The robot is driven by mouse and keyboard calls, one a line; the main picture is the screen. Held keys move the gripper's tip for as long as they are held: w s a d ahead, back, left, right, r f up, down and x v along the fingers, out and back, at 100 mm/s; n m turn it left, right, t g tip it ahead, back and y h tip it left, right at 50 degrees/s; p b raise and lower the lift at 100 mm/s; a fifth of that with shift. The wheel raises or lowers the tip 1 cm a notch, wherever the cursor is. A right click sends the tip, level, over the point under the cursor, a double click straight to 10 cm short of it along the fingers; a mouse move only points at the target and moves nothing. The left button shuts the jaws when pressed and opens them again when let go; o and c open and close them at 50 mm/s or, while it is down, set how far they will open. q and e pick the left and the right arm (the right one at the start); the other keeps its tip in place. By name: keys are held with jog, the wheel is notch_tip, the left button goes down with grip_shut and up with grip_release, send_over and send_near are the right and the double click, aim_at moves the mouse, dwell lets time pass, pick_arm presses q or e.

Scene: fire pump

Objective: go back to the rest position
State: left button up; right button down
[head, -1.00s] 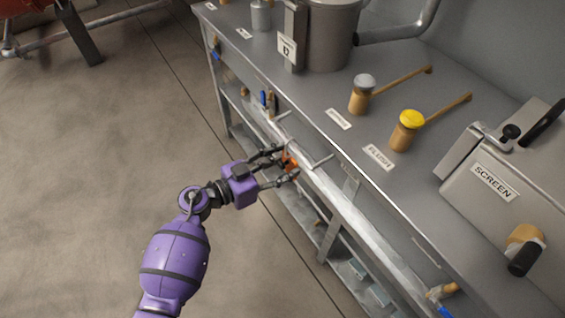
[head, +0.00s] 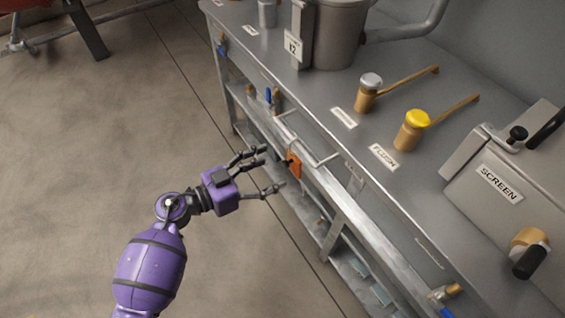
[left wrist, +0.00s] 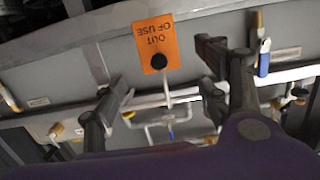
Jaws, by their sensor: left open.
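My left gripper (head: 268,171) is open and empty in the head view, a little left of the bench's front edge and apart from it. An orange tag (head: 294,164) hangs at the bench front, just beyond the fingertips. In the left wrist view the tag (left wrist: 156,44) reads "OUT OF USE" upside down, with a black knob on it. It shows between and beyond the open fingers (left wrist: 165,92). My right gripper is in neither view.
The grey bench (head: 400,200) carries a yellow-capped valve (head: 412,130), a grey-capped valve (head: 368,92), a pot (head: 335,35) and a box labelled SCREEN (head: 495,185). Pipes and a rail run along its front.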

pick_arm(q)
jog(key=f+v, duration=0.1)
jog(key=v, duration=0.5)
jog(key=shift+r, duration=0.5)
